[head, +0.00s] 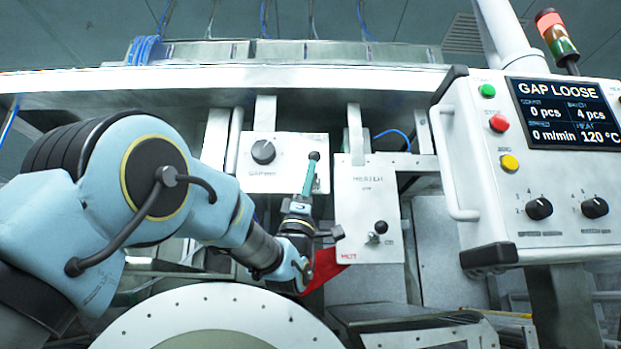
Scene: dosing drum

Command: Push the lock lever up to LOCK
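The gap panel (290,143) is a pale plate with a round black dial, in the middle of the head view. A small black knob (314,156) at its right side seems to be the end of the lock lever; the lever's shaft is mostly hidden. My gripper (309,176) points upward in front of the panel's lower right. Its slim teal end is seen edge-on, just below the black knob. I cannot tell whether they touch, or whether the fingers are apart. The lever's LOCK marking is not readable. The screen (563,113) reads GAP LOOSE.
The heater panel (356,190) with a black-knobbed lever (378,230) stands close to the right of my gripper. A red piece (325,268) lies behind my wrist. A large pale drum (215,312) is below, and the control box (535,160) is at right.

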